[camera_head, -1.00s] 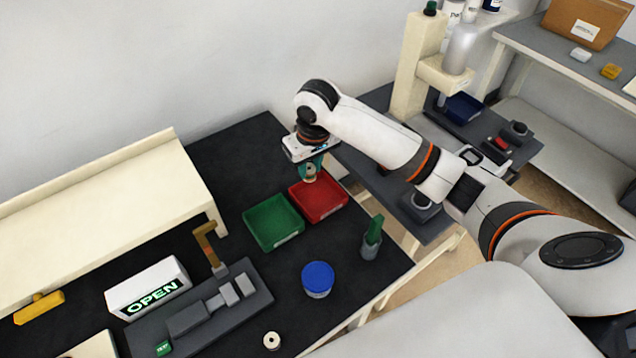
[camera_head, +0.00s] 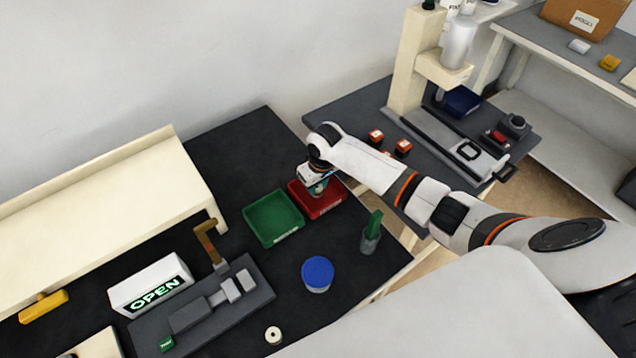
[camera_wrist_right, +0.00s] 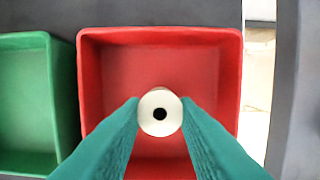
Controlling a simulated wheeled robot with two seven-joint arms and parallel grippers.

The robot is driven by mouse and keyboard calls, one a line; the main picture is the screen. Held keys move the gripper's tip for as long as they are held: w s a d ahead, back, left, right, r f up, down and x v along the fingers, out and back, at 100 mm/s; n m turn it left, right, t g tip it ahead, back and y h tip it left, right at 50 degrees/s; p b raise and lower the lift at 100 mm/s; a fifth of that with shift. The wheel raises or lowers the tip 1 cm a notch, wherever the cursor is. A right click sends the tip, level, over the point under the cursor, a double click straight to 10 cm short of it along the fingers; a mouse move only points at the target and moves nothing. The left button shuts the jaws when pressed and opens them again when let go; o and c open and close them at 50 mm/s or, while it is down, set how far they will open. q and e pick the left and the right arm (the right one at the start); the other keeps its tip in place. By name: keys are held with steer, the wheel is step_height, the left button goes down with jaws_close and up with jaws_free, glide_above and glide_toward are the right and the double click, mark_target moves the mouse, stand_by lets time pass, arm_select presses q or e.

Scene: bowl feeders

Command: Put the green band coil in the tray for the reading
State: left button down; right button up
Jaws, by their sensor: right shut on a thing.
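My right gripper (camera_head: 318,189) is over the red tray (camera_head: 330,204), its fingers low at the tray. In the right wrist view its teal fingers (camera_wrist_right: 160,112) are shut on a cream coil (camera_wrist_right: 160,97) with a dark centre hole. The green tray (camera_head: 272,222) stands just left of the red one and looks empty. My left gripper is not in view.
Another cream coil (camera_head: 273,335) lies near the table's front. A blue-lidded tub (camera_head: 317,273) and a grey holder with a green item (camera_head: 371,240) stand in front of the trays. A lit OPEN sign (camera_head: 152,292) and a grey lever fixture (camera_head: 205,308) are at left.

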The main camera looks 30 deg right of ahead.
steer(key=shift+f, duration=0.2)
steer(key=o, duration=1)
steer(key=shift+o, duration=0.2)
step_height(320, 180, up, 12)
steer(key=s, duration=0.1)
steer(key=shift+s+d+b, duration=0.15)
steer(key=shift+s+b, duration=0.15)
steer(key=shift+s, duration=0.05)
